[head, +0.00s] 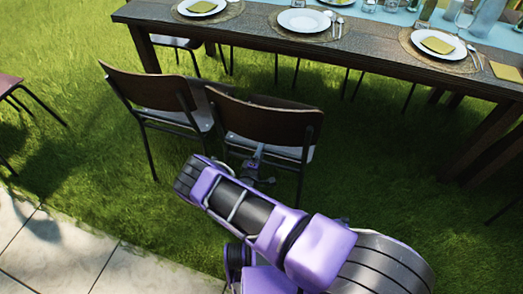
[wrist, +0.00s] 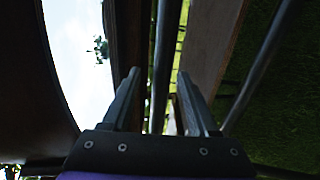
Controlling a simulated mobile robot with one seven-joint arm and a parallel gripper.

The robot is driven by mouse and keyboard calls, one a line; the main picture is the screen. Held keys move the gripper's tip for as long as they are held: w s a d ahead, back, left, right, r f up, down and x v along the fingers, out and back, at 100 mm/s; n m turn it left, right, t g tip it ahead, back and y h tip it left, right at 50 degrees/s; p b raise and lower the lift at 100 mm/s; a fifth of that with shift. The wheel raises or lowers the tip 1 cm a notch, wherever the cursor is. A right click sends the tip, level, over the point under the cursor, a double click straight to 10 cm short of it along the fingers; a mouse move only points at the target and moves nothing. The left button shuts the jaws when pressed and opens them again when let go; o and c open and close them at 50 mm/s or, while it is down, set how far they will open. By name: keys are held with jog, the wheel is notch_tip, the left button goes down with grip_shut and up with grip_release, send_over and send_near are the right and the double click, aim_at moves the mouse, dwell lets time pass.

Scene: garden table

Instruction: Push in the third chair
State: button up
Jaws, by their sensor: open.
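Two chairs with dark wooden backs and thin dark legs stand side by side on the grass, in front of the table (head: 300,48). The left chair (head: 150,92) and the right chair (head: 268,124) have their backs towards me. My gripper (head: 257,165) is low behind the right chair, just under its backrest, partly hidden by my arm. In the wrist view my gripper (wrist: 159,76) is open, with dark thin bars and brown panels close beyond and between its fingers. I cannot tell whether it touches the chair. Which chair is the third is not marked.
Another chair (head: 12,90) stands at the left edge. The table carries plates (head: 305,21), placemats, glasses and bottles. Pale paving (head: 55,250) lies at the lower left. Open grass (head: 75,160) lies left of the two chairs, and more lies to the right under the table edge.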

grip_shut()
dwell(1.4)
